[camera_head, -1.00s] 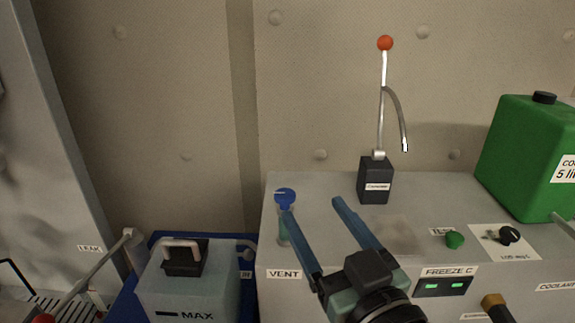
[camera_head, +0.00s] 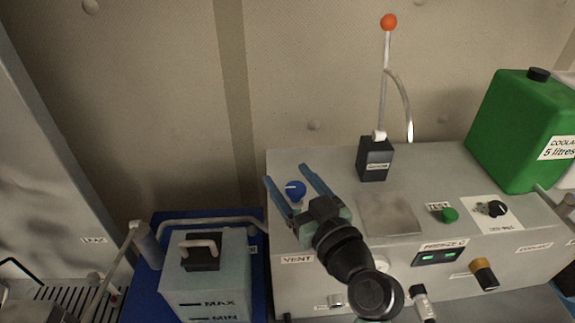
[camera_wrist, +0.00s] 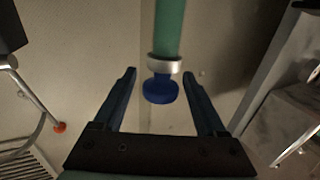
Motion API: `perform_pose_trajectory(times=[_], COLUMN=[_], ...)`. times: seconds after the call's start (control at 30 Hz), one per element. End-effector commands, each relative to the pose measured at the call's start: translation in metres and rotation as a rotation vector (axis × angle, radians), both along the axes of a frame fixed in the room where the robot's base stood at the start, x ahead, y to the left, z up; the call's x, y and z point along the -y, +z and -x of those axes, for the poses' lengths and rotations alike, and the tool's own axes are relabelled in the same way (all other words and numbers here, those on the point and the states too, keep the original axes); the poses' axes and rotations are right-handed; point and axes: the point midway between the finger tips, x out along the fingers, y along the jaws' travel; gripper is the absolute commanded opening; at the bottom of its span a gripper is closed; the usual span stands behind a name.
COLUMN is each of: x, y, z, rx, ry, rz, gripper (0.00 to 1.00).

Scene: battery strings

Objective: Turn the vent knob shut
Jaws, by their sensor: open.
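The vent knob (camera_head: 295,189) is blue with a pale line across its top. It stands at the left end of the grey machine, above the VENT label (camera_head: 297,259). My gripper (camera_head: 286,174) is open, with one blue finger on each side of the knob in the head view. The wrist view shows the knob (camera_wrist: 159,91) between the two fingers, with visible gaps on both sides. A silver collar (camera_wrist: 164,65) and a green stem (camera_wrist: 168,28) adjoin the knob there. My gripper hides the stem in the head view.
A black box (camera_head: 375,160) with a red-tipped rod stands behind and right. A green coolant can (camera_head: 518,135) is at the far right. A MAX/MIN container (camera_head: 206,275) stands in a blue tray (camera_head: 147,285) at left.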

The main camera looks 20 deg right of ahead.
Motion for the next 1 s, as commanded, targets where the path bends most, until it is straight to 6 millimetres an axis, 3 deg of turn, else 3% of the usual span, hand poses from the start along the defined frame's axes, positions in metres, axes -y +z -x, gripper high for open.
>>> perform_pose_trajectory(times=[0.17, 0.47, 0.9, 1.0], x=[-0.0014, -0.0018, -0.0016, -0.0016], y=[0.0008, -0.0005, -0.0003, -0.0003], z=[-0.0124, -0.0144, -0.0141, -0.0141], rx=[0.0, 0.0, 0.0, 0.0], ry=[0.0, 0.0, -0.001, 0.0], rz=[-0.001, 0.0, -0.001, 0.0], gripper=[0.74, 0.74, 0.0, 0.0])
